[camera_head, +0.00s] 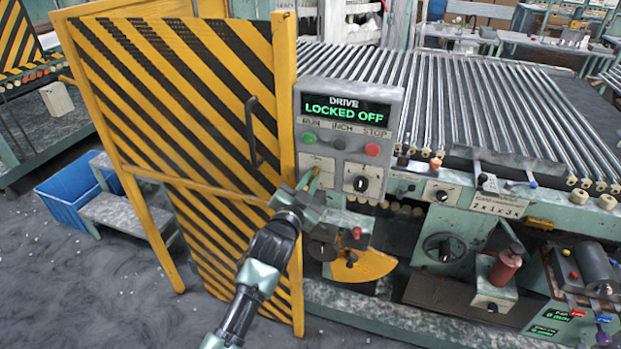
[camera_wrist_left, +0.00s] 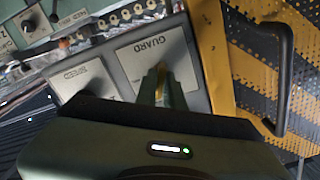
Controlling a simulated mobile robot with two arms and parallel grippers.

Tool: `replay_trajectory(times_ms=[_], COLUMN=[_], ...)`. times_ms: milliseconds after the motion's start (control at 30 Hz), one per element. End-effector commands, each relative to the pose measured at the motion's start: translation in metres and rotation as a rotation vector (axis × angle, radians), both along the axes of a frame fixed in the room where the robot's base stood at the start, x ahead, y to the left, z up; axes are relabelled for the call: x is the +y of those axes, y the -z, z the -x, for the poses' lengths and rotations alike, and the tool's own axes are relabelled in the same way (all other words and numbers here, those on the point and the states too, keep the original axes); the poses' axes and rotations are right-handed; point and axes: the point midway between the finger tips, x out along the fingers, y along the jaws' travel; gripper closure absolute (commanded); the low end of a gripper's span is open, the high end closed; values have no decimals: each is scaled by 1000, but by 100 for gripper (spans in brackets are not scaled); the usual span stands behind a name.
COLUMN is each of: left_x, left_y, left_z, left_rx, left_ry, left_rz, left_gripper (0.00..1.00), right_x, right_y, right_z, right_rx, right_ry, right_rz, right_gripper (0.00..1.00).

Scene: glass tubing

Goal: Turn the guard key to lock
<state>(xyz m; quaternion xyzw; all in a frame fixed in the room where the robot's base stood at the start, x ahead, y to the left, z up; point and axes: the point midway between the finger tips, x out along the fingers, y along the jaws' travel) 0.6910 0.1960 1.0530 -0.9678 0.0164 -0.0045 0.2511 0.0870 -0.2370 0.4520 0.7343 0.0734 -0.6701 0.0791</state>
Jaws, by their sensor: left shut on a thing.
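My left gripper (camera_head: 309,182) reaches up to this panel. Its fingers (camera_wrist_left: 163,88) are shut on the guard key at the plate; the key itself is mostly hidden between them, so its angle cannot be told. My right gripper is in neither view.
The yellow and black striped guard door (camera_head: 190,120), with a dark handle (camera_head: 252,132), stands just left of the panel. A speed knob (camera_head: 361,184) sits right of the guard plate. Stairs (camera_head: 125,219) and a blue bin (camera_head: 68,196) stand at the left.

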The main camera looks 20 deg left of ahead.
Motion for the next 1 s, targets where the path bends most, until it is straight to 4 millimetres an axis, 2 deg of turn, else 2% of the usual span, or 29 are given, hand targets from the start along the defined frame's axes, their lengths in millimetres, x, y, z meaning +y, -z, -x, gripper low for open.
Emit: replay_trajectory(times_ms=[200, 500, 1000], left_x=[0, 0, 0], left_y=[1, 2, 2], left_z=[1, 1, 1], left_rx=[11, 20, 23], left_ry=[-1, -1, 0], left_rz=[199, 405, 525], left_gripper=[100, 100, 100], right_x=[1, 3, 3], right_y=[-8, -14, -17], right_z=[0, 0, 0], right_rx=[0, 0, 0], right_ry=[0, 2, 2], right_rz=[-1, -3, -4], right_gripper=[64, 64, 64])
